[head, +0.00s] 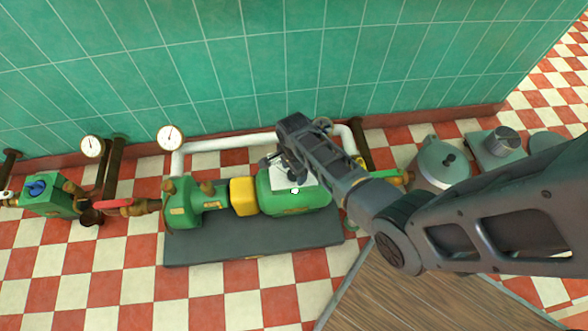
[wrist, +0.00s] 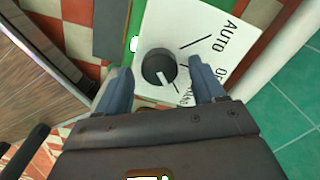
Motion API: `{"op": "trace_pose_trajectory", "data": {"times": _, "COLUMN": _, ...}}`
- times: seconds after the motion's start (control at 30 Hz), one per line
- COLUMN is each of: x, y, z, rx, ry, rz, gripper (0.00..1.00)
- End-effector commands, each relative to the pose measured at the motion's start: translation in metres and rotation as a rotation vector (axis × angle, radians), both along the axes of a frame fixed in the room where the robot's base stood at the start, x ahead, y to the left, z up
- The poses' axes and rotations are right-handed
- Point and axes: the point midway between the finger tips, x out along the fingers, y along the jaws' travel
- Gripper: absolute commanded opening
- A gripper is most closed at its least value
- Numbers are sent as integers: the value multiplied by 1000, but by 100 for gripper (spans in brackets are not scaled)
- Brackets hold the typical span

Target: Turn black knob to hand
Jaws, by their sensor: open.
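The black knob (wrist: 158,66) is round and sits on a white panel (wrist: 215,16). Its white pointer mark faces down-right in the wrist view, toward a tick by a partly hidden label that seems to end the row. AUTO is readable at upper right; a second label starting with O is partly covered by a finger. My gripper (wrist: 161,65) is open, with one finger on each side of the knob; I cannot tell whether they touch it. In the head view my gripper (head: 284,166) is over the white panel (head: 307,178) on the green motor, and hides the knob.
The green pump and motor (head: 185,215) stand on a dark plinth (head: 255,250) beside a green tiled wall (head: 200,65). A white pipe (head: 230,141) runs behind. Gauges (head: 170,137) stand to the left.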

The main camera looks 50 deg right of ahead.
Motion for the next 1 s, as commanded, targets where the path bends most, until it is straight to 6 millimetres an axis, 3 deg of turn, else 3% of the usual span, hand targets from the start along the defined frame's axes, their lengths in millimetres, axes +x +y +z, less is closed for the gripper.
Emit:
{"op": "trace_pose_trajectory", "data": {"times": 0.5, "x": 0, "y": 0, "z": 71, "rx": 0, "ry": -1, "rz": 0, "gripper": 69}}
{"op": "trace_pose_trajectory", "data": {"times": 1.0, "x": 0, "y": 0, "z": 76, "rx": 0, "ry": 0, "rz": 0, "gripper": 69}}
